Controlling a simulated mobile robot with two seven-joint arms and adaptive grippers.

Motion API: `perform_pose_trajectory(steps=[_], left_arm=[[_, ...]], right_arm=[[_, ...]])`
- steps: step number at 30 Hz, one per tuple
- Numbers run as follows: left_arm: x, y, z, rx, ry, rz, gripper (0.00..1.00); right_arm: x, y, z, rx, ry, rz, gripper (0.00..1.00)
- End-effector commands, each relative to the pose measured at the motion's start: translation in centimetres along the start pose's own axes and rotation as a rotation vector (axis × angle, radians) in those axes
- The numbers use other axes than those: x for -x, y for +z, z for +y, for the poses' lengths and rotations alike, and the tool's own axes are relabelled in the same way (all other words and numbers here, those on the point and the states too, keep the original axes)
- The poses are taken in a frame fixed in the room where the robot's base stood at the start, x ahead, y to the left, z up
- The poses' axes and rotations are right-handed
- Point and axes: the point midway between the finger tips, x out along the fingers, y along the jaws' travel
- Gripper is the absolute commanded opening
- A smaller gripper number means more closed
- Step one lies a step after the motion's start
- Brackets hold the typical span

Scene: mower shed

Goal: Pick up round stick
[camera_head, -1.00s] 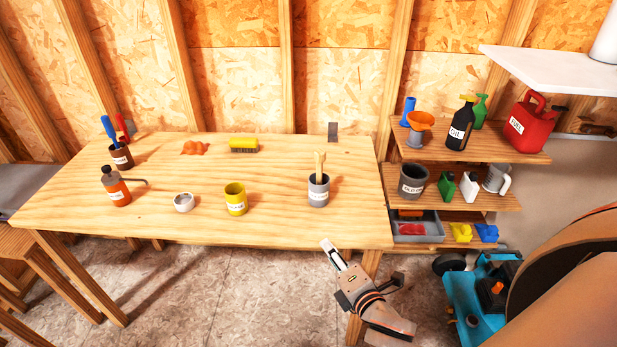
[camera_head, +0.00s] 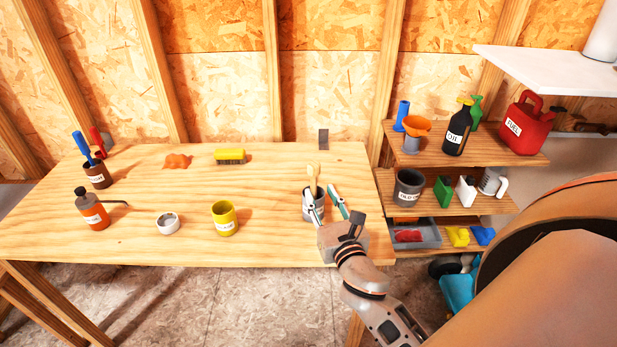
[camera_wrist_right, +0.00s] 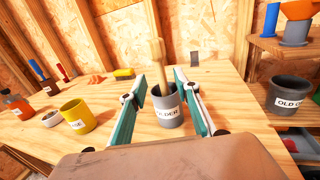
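The round stick (camera_head: 313,178) is a pale wooden stick with a wider top. It stands, leaning slightly, in a grey labelled cup (camera_head: 308,204) at the right of the workbench. In the right wrist view the stick (camera_wrist_right: 158,56) rises from the grey cup (camera_wrist_right: 168,112) between my fingers. My right gripper (camera_head: 324,197) is open and empty at the bench's front right, its fingers pointing toward the cup. From the wrist, the fingers (camera_wrist_right: 163,85) stand left and right of the cup, apart from the stick. The stick's lower end is hidden in the cup. My left gripper is out of view.
Shelves (camera_head: 470,200) with bottles stand right. The bench middle is mostly clear.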

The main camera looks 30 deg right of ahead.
Motion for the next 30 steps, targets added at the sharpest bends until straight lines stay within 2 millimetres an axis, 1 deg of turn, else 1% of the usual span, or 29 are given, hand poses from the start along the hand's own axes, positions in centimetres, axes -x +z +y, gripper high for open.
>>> perform_pose_trajectory(steps=[8, 15, 18, 21, 27, 29, 30], left_arm=[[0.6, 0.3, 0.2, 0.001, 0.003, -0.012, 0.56], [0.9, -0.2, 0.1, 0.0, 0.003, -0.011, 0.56], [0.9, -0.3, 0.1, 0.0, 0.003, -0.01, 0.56], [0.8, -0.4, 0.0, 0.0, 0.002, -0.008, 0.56], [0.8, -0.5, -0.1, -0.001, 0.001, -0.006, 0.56], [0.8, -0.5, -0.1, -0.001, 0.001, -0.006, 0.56], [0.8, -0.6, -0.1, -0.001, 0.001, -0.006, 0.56]], right_arm=[[-2.8, 0.2, 0.0, 0.001, 0.0, -0.001, 0.31], [-6.1, 0.5, 0.0, -0.001, 0.0, 0.0, 0.31], [-7.1, 0.4, 0.0, 0.0, 0.001, 0.0, 0.31], [-7.5, 0.3, 0.0, 0.0, 0.001, 0.002, 0.31], [-7.5, 0.3, 0.0, 0.0, 0.001, 0.002, 0.31], [-7.5, 0.3, 0.0, 0.0, 0.001, 0.002, 0.16], [-7.5, 0.3, 0.0, 0.0, 0.001, 0.002, 0.05]])
